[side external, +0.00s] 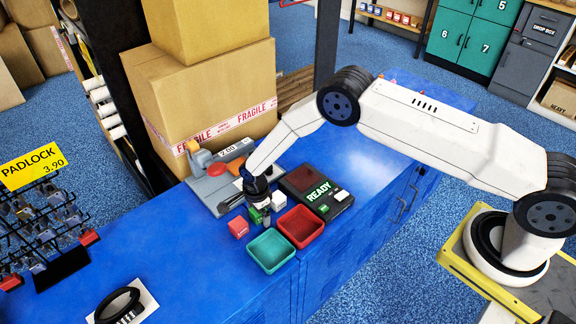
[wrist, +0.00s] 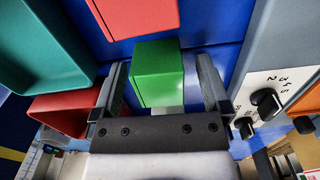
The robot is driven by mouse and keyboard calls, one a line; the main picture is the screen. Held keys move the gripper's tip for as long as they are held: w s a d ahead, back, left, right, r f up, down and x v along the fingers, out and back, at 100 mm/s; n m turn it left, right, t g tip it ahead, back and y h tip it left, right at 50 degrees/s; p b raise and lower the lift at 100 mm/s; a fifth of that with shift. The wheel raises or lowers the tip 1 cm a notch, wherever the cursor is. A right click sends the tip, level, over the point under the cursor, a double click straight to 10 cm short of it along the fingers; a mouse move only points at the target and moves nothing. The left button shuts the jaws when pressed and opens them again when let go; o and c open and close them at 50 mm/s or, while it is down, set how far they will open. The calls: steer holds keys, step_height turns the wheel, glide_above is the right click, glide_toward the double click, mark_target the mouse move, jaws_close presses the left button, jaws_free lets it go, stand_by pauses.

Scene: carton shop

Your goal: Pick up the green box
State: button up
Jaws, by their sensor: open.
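The green box (side external: 255,216) is on the blue bench top, partly hidden by my gripper (side external: 259,217) in the side view. In the wrist view the green box (wrist: 158,72) shows between the two fingers of my gripper (wrist: 163,68). The fingers are apart. The left finger is close to the box, and a clear gap shows between the box and the right finger. I cannot tell whether the left finger touches it.
A red box (side external: 238,228) and a white box (side external: 278,201) are close by. A teal tray (side external: 270,268) and a red tray (side external: 318,232) stand in front. A scale (side external: 212,190) and a READY device (side external: 335,199) flank the spot. Large cartons (side external: 210,95) stand behind.

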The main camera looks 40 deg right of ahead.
jaws_close()
steer(key=shift+r, duration=0.2)
steer(key=shift+r, duration=0.9)
steer(key=s+d+r, duration=0.3)
steer(key=s+r, duration=0.7)
steer(key=s, duration=0.3)
steer(key=shift+s+r, duration=0.35)
steer(key=shift+r, duration=0.05)
